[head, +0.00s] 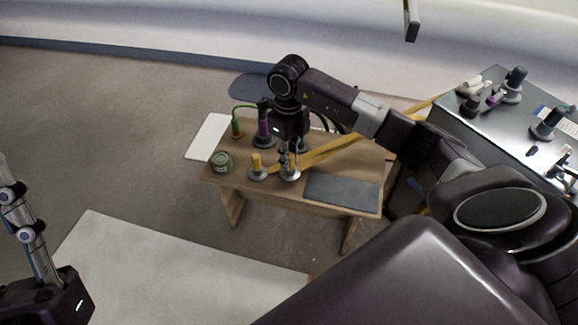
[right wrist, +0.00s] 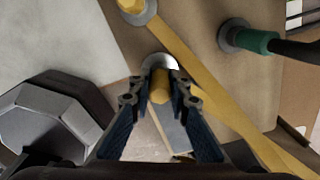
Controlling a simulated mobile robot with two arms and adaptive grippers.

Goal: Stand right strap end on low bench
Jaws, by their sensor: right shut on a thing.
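The low bench (head: 335,155) is a small wooden table in the middle of the head view. My right gripper (head: 289,165) points down over its front part. It is shut on a yellow post with a round grey base, the right strap end (right wrist: 160,88), which looks upright between the fingers in the right wrist view. Its base (head: 290,175) is at or just above the bench top; contact cannot be told. A second yellow strap end (head: 257,168) stands just left of it. The yellow strap (head: 335,150) runs diagonally across the bench. My left gripper (head: 24,228) is partly cut off at the left edge.
A dark mat (head: 342,190) lies at front right. A grey table (head: 480,125) with several fittings stands at right. A pale floor panel (head: 170,270) lies in front.

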